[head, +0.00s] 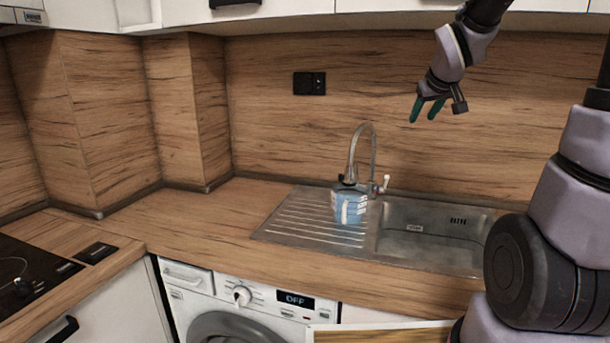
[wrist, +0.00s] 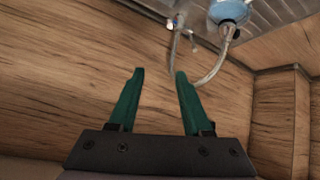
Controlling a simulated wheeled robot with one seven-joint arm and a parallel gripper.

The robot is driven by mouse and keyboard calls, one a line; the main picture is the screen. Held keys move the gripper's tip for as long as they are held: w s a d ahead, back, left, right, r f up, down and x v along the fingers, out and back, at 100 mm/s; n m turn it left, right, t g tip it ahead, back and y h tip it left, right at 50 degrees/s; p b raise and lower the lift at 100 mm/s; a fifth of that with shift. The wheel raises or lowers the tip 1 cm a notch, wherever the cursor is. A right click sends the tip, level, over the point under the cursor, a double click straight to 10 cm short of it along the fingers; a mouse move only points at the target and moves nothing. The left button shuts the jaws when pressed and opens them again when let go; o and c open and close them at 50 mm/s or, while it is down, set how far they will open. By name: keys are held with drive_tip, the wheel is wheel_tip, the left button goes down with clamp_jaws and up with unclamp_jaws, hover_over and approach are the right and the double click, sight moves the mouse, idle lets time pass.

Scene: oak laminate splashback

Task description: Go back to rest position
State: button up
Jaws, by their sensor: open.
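My gripper (head: 428,109) is raised in the air at the upper right of the head view, in front of the wood splashback. Its two green fingers point down and are spread apart with nothing between them. In the wrist view the gripper (wrist: 158,100) is also open and empty, with the splashback behind the fingers. My arm comes down from the top right and also fills the right side of the head view.
A metal sink (head: 425,238) with a curved faucet (head: 372,150) lies below my gripper. A blue-and-white container (head: 349,205) stands on its drainboard. A hob (head: 30,275) is at left, a washing machine (head: 240,308) below the counter. The counter (head: 210,215) left of the sink is clear.

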drive_tip(key=s+a+r+m+g+y, duration=0.1)
drive_tip(key=s+a+m, duration=0.1)
drive_tip(key=s, duration=0.9)
drive_tip(key=s+a+r+m+g+y, duration=0.1)
drive_tip(key=s+a+r+m+y, duration=0.1)
drive_tip(key=s, duration=1)
drive_tip(key=shift+s+a+r+m, duration=0.15)
drive_tip(key=shift+a+r+m, duration=0.1)
drive_tip(key=shift+a+m, duration=0.6)
